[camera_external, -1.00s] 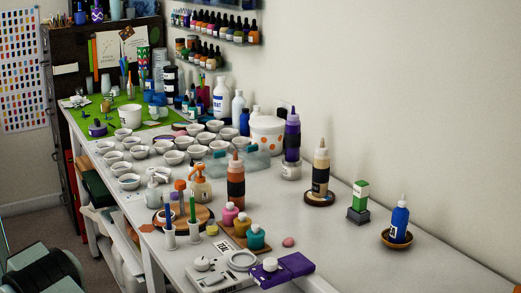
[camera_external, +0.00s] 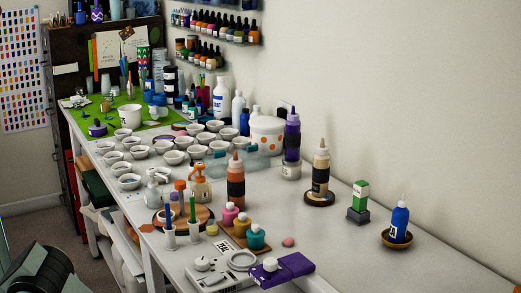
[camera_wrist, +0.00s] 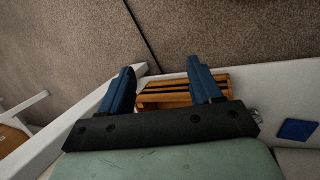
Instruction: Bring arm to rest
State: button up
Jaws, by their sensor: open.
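My gripper (camera_wrist: 160,88) shows in the wrist view with its two blue fingers spread apart and nothing between them. Below and beyond the fingers are a slatted wooden piece, a white table edge and the carpet. In the external view only a dark and pale green part of my arm shows at the bottom left corner, and the fingers are out of frame. The white worktable (camera_external: 340,255) stands to the right of my arm there.
The table holds a blue bottle in a wooden dish (camera_external: 397,238), a purple tool (camera_external: 283,268), a scale (camera_external: 215,276) and several white bowls. In the wrist view, a slatted wooden piece (camera_wrist: 170,97) lies behind the fingers and a blue square (camera_wrist: 298,129) at right. Carpet (camera_wrist: 230,35) fills the top.

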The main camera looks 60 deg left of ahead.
jog(key=s+a+r+g+y, duration=0.1)
jog(key=s+a+g, duration=0.1)
jog(key=a, duration=0.9)
jog(key=s+a+n+g+y, duration=0.1)
jog(key=s+a+g+y, duration=0.1)
jog(key=a, duration=0.8)
jog(key=shift+s+a+r+n, duration=0.3)
jog(key=shift+s+a+r, duration=0.05)
jog(key=shift+s, duration=0.25)
